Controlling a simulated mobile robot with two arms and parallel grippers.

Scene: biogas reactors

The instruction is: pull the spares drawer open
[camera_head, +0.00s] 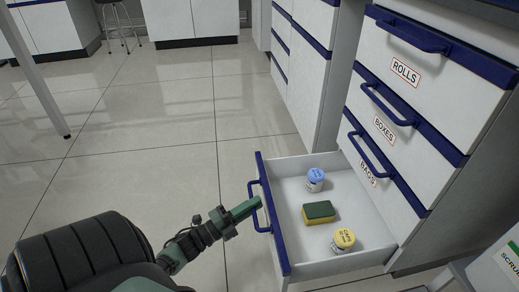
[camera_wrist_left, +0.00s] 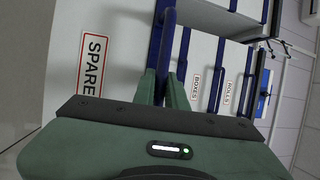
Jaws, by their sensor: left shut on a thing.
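The spares drawer (camera_head: 276,225), the lowest in the cabinet, stands out from the cabinet with its inside showing. Its blue bar handle (camera_head: 254,192) is on the front panel. My left gripper (camera_head: 252,206) reaches in from the left and is shut on this handle. In the left wrist view the fingers (camera_wrist_left: 164,90) sit on both sides of the blue handle (camera_wrist_left: 167,42). A red-framed label (camera_wrist_left: 93,62) reading "SPARE", its end cut off, is on the panel beside it. My right gripper is not in view.
The drawer holds a blue-lidded jar (camera_head: 315,180), a green and yellow sponge (camera_head: 319,212) and a yellow-lidded jar (camera_head: 343,240). Closed drawers labelled ROLLS (camera_head: 405,72), BOXES (camera_head: 384,130) and BAGS (camera_head: 368,174) are above. The tiled floor (camera_head: 150,140) to the left is clear.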

